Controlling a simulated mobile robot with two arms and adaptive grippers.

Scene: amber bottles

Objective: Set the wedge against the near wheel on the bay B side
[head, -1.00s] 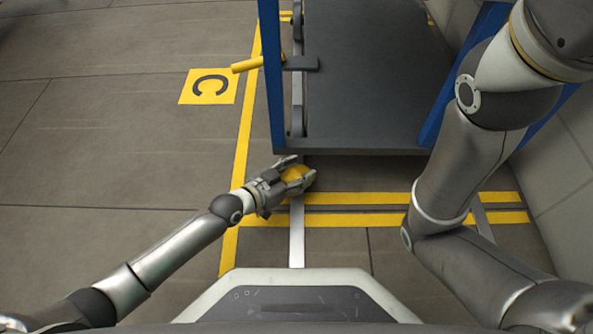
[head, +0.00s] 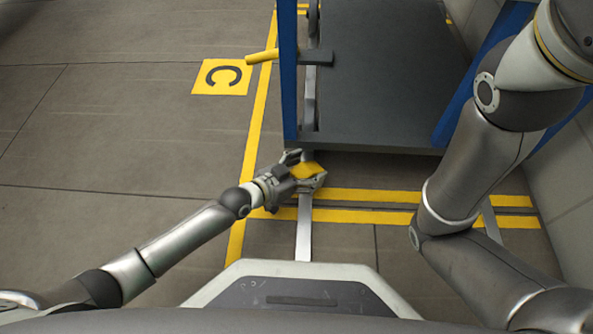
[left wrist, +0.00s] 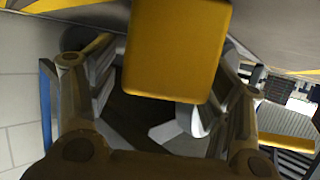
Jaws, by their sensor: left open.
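The yellow wedge (head: 306,171) is at the near left corner of the cart (head: 385,85), by the silver floor strip (head: 303,235). My left gripper (head: 307,169) is open, with its fingers on either side of the wedge. In the left wrist view the wedge (left wrist: 177,50) shows large between the spread fingers of the gripper (left wrist: 168,78). I cannot tell whether a finger touches it. A wheel under the near edge of the cart is not clearly seen in the head view, so wedge contact with it cannot be told. My right arm crosses the right side; its gripper is out of view.
A blue post (head: 288,75) and a yellow handle (head: 262,57) stand at the cart's left side. A yellow floor sign C (head: 221,77) lies left of the yellow line. Open floor (head: 110,130) lies left; a pale wall (head: 568,180) closes the right.

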